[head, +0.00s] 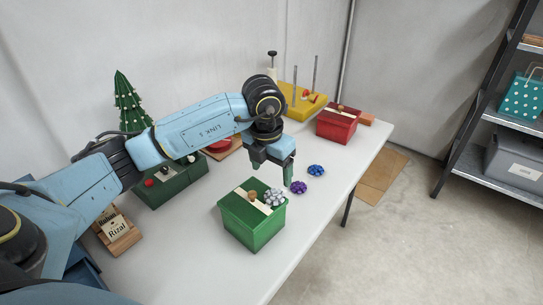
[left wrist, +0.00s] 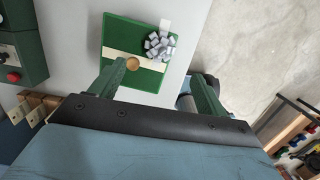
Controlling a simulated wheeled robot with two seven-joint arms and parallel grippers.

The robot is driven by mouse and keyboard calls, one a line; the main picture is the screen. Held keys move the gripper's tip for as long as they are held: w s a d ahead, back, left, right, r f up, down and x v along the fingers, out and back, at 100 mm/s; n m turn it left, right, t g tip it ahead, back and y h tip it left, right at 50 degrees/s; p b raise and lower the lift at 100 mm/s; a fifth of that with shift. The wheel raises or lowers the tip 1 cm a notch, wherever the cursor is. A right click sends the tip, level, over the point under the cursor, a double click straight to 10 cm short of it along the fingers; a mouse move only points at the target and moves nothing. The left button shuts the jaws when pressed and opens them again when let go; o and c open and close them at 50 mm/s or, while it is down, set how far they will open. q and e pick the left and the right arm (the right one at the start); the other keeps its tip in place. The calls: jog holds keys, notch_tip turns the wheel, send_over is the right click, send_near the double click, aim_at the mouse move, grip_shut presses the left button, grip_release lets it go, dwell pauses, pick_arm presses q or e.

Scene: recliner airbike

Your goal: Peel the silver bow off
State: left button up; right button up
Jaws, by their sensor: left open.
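The silver bow (head: 274,197) sits on the lid of the green gift box (head: 250,227), at the lid's right side beside a round tan knob (head: 252,195). In the left wrist view the silver bow (left wrist: 159,44) lies near the right edge of the green box (left wrist: 120,73), with a small pale tab sticking out past it. My left gripper (head: 273,176) is open and empty, pointing down above and behind the box. In the left wrist view its fingers (left wrist: 160,82) stand apart on either side, with the bow between and beyond them. My right gripper is not in view.
A purple bow (head: 299,187) and a blue bow (head: 316,170) lie on the white table (head: 190,245) right of the box. A red box (head: 338,123), a yellow stand (head: 303,104), a green control box (head: 172,184) and a small tree (head: 130,100) stand behind.

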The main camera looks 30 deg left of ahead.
aim_at(274, 191)
pick_arm(q)
jog(key=f, duration=0.5)
jog(key=w+f, duration=0.1)
jog(key=f, duration=0.1)
jog(key=shift+d+f+b, duration=0.1)
jog(key=shift+f+b, duration=0.2)
jog(key=shift+f, duration=0.05)
jog(key=shift+w+f, duration=0.1)
jog(key=shift+f, duration=0.55)
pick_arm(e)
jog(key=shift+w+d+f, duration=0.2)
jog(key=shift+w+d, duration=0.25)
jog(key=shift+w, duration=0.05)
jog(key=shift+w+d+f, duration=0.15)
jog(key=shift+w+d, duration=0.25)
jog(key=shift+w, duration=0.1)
pick_arm(q)
jog(key=shift+c, duration=0.3)
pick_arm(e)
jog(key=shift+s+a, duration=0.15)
pick_arm(q)
jog(key=shift+c, duration=1.2)
jog(key=c, duration=0.8)
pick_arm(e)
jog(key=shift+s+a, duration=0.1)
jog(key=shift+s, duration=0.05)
pick_arm(q)
jog(key=shift+o, duration=0.2)
